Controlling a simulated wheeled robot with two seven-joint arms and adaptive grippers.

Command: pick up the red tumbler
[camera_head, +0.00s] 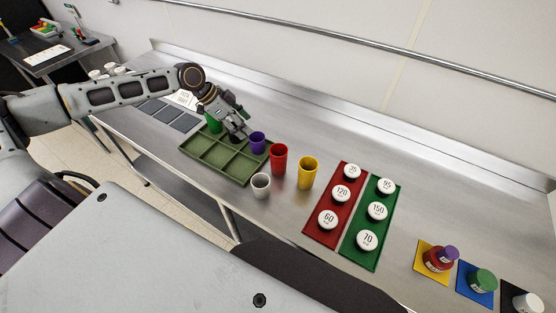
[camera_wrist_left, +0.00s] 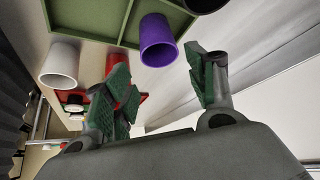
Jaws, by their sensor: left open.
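The red tumbler (camera_head: 279,159) stands upright on the steel counter, just right of the green tray (camera_head: 232,179). In the left wrist view the red tumbler (camera_wrist_left: 128,94) is partly hidden behind a finger of my left gripper. My left gripper (camera_head: 240,130) is open, over the tray's far right part, left of and beyond the red tumbler. The purple tumbler (camera_head: 257,144) lies between them in the picture. In the left wrist view the gap of my left gripper (camera_wrist_left: 164,88) looks empty, with the purple tumbler (camera_wrist_left: 158,42) near it. My right gripper is not in view.
A yellow tumbler (camera_head: 308,173) stands close right of the red one, and a white cup (camera_head: 261,186) in front. Red (camera_head: 322,232) and green (camera_head: 360,250) mats with round white labelled pieces lie farther right. A wall rises behind.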

